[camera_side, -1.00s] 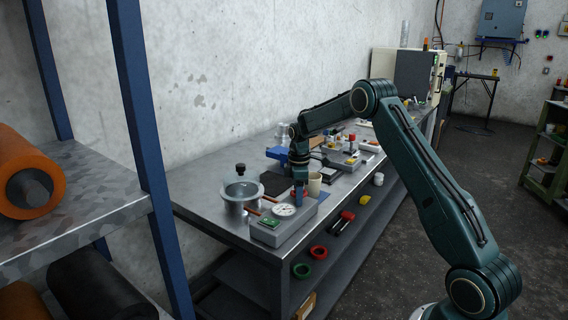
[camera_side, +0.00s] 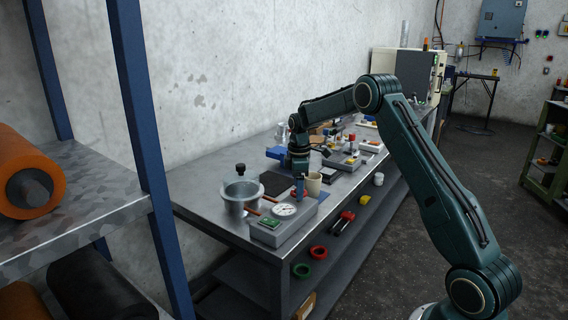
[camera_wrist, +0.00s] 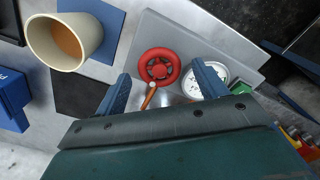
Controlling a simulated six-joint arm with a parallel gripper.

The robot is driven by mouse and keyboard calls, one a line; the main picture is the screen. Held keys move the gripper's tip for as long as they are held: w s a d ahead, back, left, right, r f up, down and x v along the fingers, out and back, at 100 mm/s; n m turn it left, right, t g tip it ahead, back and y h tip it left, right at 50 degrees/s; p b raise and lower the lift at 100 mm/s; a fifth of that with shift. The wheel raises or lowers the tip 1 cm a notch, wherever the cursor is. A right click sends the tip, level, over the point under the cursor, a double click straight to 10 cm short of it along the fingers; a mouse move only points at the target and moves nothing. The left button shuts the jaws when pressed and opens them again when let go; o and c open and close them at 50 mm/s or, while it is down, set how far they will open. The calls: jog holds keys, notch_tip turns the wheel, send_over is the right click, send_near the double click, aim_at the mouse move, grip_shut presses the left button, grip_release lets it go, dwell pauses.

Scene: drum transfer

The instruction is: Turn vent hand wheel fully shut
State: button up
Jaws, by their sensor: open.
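The vent hand wheel (camera_wrist: 158,67) is a red spoked ring on a flat grey panel in the wrist view. My gripper (camera_wrist: 162,86) is open, with its two blue fingers apart and the wheel showing in the gap, a little beyond the tips. I see no contact between the fingers and the wheel. In the side view my gripper (camera_side: 300,191) points down at the grey box (camera_side: 268,236) on the bench, and I cannot make out the wheel there.
A white dial gauge (camera_wrist: 196,84) is close beside the right finger. A copper-coloured rod (camera_wrist: 150,96) lies between the fingers. A beige cup (camera_side: 313,186) stands near my gripper. A metal pot (camera_side: 240,203) is to the left. Bare bench (camera_side: 205,200) lies farther left.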

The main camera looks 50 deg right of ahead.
notch_tip(320, 180, up, 11)
dwell(0.5)
jog(key=shift+a+r, duration=0.1)
jog(key=shift+r, duration=0.05)
jog(key=s+a+r+m+t, duration=0.1)
jog(key=s+a+r+m, duration=0.1)
jog(key=s+a+r, duration=0.5)
jog(key=s+a+r+m+t, duration=0.2)
jog(key=s+a+r, duration=0.35)
jog(key=a, duration=0.35)
jog(key=s+a+f+m+t, duration=0.1)
jog(key=s+a+f, duration=0.1)
jog(key=s, duration=0.4)
jog(key=s+a+f+m, duration=0.1)
jog(key=s+a+f, duration=0.1)
jog(key=s+a, duration=0.2)
jog(key=s+a+f+m+t, duration=0.1)
jog(key=s+a+f, duration=0.1)
jog(key=s, duration=0.8)
jog(key=shift+s+a+m+t, duration=0.15)
jog(key=shift+a+m+t, duration=0.15)
jog(key=shift+a, duration=0.3)
